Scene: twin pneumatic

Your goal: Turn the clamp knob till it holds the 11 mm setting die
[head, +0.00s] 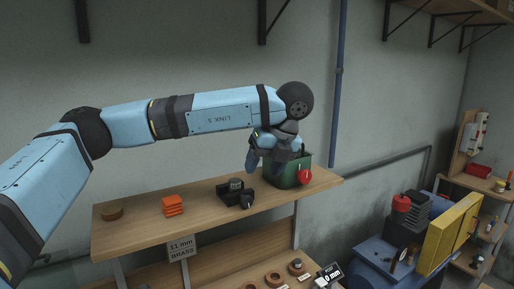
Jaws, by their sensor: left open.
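My left gripper (266,163) is open and points down above the right half of the wooden shelf, in front of a green box (304,168). A small black fixture (268,193) sits on the shelf below and left of it, with a dark knob (247,202) at its front and a dark round piece (236,184) on top. I cannot tell whether this is the clamp or whether a die is in it. A red round knob (305,177) shows at the green box's front. A sign (181,248) reads "11 mm BRASS". My right gripper is not in view.
The shelf (140,229) also carries a brown disc (112,213) and an orange stack (173,205). A blue machine (375,262) with a yellow panel (447,235) stands right.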

